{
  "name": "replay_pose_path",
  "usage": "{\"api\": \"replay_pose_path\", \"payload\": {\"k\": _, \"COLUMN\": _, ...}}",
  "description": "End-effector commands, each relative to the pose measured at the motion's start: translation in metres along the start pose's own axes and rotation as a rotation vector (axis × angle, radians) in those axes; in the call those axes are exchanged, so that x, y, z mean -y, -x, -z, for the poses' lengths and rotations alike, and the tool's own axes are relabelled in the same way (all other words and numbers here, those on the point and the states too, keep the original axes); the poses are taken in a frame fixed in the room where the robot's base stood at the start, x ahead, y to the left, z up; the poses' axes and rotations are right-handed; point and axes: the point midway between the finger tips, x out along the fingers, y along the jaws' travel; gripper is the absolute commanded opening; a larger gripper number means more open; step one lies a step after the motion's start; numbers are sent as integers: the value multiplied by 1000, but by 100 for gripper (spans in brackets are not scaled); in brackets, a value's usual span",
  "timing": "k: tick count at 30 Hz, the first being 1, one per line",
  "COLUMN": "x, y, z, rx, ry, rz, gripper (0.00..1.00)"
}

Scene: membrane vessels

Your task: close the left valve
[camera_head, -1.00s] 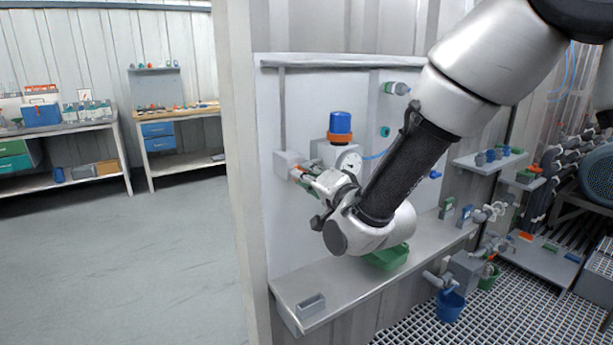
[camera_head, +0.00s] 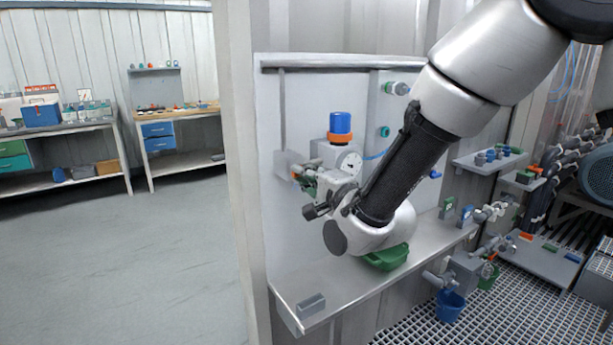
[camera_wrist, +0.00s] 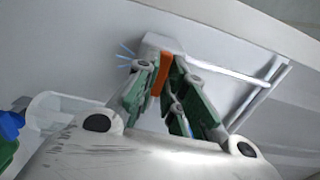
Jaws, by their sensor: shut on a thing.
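The left valve is a pale grey block (camera_head: 286,164) on the white wall panel with a small orange handle (camera_head: 296,176). In the wrist view the orange handle (camera_wrist: 165,73) stands between the green-padded fingers of my gripper (camera_wrist: 162,78), in front of the pale valve body (camera_wrist: 160,43). My gripper is shut on the orange handle. In the head view my gripper (camera_head: 306,182) reaches the valve from the right and is partly hidden by my wrist. The exact angle of the handle is hard to tell.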

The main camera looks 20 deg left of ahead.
Motion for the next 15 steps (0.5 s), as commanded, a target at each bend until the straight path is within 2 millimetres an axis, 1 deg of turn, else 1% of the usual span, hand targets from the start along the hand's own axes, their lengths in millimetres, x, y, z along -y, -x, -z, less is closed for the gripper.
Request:
{"api": "replay_pose_path", "payload": {"k": 10, "x": -1, "y": 0, "z": 1, "rx": -2, "ry": -4, "rz": -3, "gripper": 0}}
{"api": "replay_pose_path", "payload": {"k": 11, "x": -1, "y": 0, "z": 1, "rx": -2, "ry": -4, "rz": -3, "gripper": 15}}
{"api": "replay_pose_path", "payload": {"k": 12, "x": -1, "y": 0, "z": 1, "rx": -2, "ry": -4, "rz": -3, "gripper": 22}}
{"api": "replay_pose_path", "payload": {"k": 14, "x": -1, "y": 0, "z": 1, "rx": -2, "ry": -3, "rz": -3, "gripper": 33}}
{"api": "replay_pose_path", "payload": {"k": 15, "x": -1, "y": 0, "z": 1, "rx": -2, "ry": -3, "rz": -2, "gripper": 33}}
